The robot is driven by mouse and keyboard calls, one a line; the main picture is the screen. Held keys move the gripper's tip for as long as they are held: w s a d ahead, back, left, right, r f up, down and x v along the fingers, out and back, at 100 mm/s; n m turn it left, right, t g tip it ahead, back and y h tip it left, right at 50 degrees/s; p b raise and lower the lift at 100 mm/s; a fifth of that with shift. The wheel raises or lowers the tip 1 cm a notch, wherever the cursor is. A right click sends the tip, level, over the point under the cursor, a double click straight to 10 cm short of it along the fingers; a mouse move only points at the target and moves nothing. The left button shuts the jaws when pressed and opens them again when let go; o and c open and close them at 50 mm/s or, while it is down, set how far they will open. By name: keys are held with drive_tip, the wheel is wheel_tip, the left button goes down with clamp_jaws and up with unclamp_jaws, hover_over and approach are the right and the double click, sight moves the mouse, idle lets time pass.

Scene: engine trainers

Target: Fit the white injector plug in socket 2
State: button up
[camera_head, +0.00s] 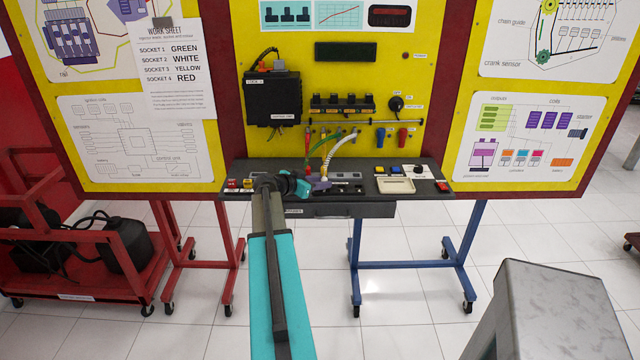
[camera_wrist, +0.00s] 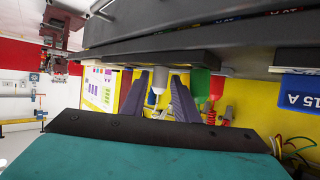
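The white plug (camera_wrist: 157,88) shows in the wrist view between the two grey-purple fingers of my gripper (camera_wrist: 160,85). The fingers stand apart with a narrow gap beside the plug; a firm hold is not visible. The plug's end meets a dark block (camera_wrist: 190,59) on the desk. In the head view its white cable (camera_head: 341,146) arcs down to my gripper (camera_head: 321,184), at the desk. A green plug (camera_wrist: 200,82) and a red plug (camera_wrist: 216,86) are just right of my fingers in the wrist view. The work sheet (camera_head: 175,75) reads socket 2 white. The socket numbers on the board are unreadable.
A row of dark units (camera_head: 342,104) sits on the yellow board above the cables. A black box (camera_head: 273,99) is to its left. The desk (camera_head: 430,172) carries switches and a pale tray (camera_head: 396,186) at right. A grey metal-topped stand (camera_head: 555,310) is at lower right.

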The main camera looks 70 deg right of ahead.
drive_tip(key=shift+a+r, duration=0.1)
drive_tip(key=shift+r+b+v, duration=0.15)
drive_tip(key=shift+b+v, duration=0.25)
drive_tip(key=shift+v, duration=0.75)
drive_tip(key=shift+r+b+v, duration=0.2)
drive_tip(key=shift+b+v, duration=0.2)
drive_tip(key=shift+v, duration=0.75)
wheel_tip(320, 180, up, 5)
drive_tip(key=o, duration=0.5)
drive_tip(key=shift+o, duration=0.2)
